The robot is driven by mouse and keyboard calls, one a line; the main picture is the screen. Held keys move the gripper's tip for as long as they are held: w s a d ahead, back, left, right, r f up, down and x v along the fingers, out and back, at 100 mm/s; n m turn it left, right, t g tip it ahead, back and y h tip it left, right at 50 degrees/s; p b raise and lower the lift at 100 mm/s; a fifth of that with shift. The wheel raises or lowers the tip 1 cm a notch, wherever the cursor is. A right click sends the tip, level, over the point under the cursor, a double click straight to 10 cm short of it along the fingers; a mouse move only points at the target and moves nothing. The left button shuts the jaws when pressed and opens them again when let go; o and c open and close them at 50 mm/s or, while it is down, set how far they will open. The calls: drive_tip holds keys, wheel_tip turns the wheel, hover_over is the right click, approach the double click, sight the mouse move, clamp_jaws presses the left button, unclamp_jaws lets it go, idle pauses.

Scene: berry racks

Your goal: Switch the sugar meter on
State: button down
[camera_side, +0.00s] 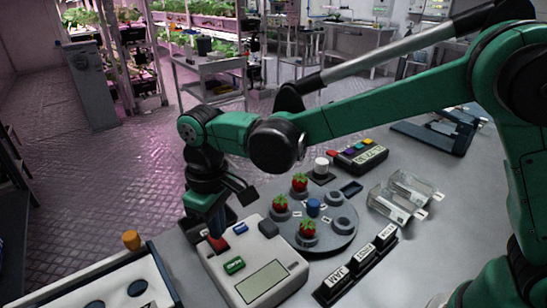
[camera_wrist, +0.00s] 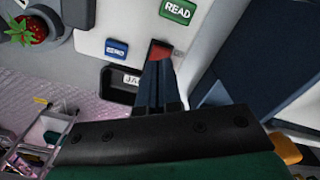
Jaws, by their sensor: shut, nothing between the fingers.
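The sugar meter (camera_side: 213,268) is a pale box at the front of the bench, with a blank-looking display (camera_side: 262,283). It carries a red switch (camera_side: 218,243), a blue button (camera_side: 240,228) and a green READ button (camera_side: 233,265). In the wrist view, the red switch (camera_wrist: 160,48), blue button (camera_wrist: 116,48) and READ button (camera_wrist: 178,11) also show. My gripper (camera_wrist: 158,65) is shut and empty, pointing down with its fingertips right at the red switch and partly hiding it. I cannot tell whether they touch it. The side view also shows my gripper (camera_side: 216,230) there.
A round grey turntable (camera_side: 328,240) with several strawberries stands right of the meter. Black label blocks (camera_side: 355,266) are in front of it. A tray with round holes (camera_side: 88,292) and an orange knob (camera_side: 131,240) lie left. Clear boxes (camera_side: 392,203) stand further right.

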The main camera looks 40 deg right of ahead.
drive_tip(key=shift+f, duration=1.1)
idle(0.4)
drive_tip(key=shift+r, duration=3.5)
